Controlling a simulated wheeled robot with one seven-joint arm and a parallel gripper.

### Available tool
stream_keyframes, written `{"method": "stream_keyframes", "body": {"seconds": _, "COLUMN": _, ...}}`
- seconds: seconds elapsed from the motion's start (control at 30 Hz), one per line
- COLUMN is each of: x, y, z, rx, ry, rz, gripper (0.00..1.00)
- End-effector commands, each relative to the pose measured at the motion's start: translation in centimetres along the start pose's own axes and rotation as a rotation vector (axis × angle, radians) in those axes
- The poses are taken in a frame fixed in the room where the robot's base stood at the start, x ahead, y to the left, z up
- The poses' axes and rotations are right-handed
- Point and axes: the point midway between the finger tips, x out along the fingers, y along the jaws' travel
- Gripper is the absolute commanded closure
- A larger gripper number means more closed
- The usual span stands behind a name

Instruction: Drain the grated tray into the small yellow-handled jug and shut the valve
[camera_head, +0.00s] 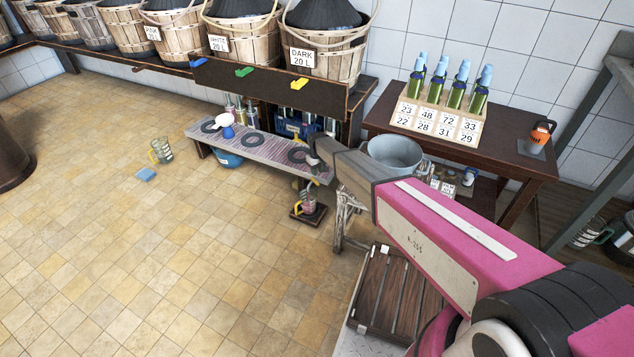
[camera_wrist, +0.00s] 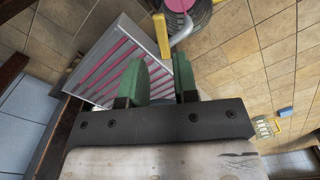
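The grated tray (camera_head: 262,147) is the top of a low bench; pinkish liquid shows between its slats in the wrist view (camera_wrist: 112,62). A yellow lever (camera_wrist: 161,36), apparently the valve's, is at the tray's end. Below it, a small clear jug (camera_head: 308,201) with a yellow handle stands on a dark stand and holds pink liquid; it also shows in the wrist view (camera_wrist: 180,6). Whether liquid is flowing is not clear. My gripper (camera_wrist: 160,68) has green fingers apart, with nothing visibly held, near the lever. In the head view my arm hides its fingertips.
A larger yellow-handled jug (camera_head: 161,150) and a blue sponge (camera_head: 145,174) are on the open tiled floor. A grey bucket (camera_head: 395,153) and bottle table (camera_head: 375,116) are at right.

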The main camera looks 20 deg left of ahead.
Motion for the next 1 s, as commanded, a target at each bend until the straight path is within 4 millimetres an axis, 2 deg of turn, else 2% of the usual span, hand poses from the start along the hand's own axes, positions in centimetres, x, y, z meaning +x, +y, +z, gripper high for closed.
{"method": "stream_keyframes", "body": {"seconds": 0.1, "x": 2.4, "y": 0.0, "z": -0.1, "rx": 0.001, "ry": -0.001, "rz": -0.001, "gripper": 0.72}}
{"method": "stream_keyframes", "body": {"seconds": 0.33, "x": 6.2, "y": 0.0, "z": -0.1, "rx": 0.001, "ry": 0.0, "rz": -0.001, "gripper": 0.72}}
{"method": "stream_keyframes", "body": {"seconds": 0.5, "x": 7.4, "y": 0.0, "z": -0.1, "rx": 0.001, "ry": 0.001, "rz": -0.001, "gripper": 0.72}}
{"method": "stream_keyframes", "body": {"seconds": 0.73, "x": 7.4, "y": 0.0, "z": 0.0, "rx": 0.001, "ry": 0.002, "rz": -0.001, "gripper": 0.72}}
{"method": "stream_keyframes", "body": {"seconds": 0.77, "x": 7.4, "y": 0.0, "z": 0.0, "rx": 0.001, "ry": 0.002, "rz": -0.001, "gripper": 0.76}}
{"method": "stream_keyframes", "body": {"seconds": 0.83, "x": 7.4, "y": 0.0, "z": 0.0, "rx": 0.001, "ry": 0.002, "rz": -0.001, "gripper": 0.98}}
{"method": "stream_keyframes", "body": {"seconds": 1.0, "x": 7.4, "y": -0.1, "z": 0.0, "rx": 0.005, "ry": 0.002, "rz": -0.001, "gripper": 1.0}}
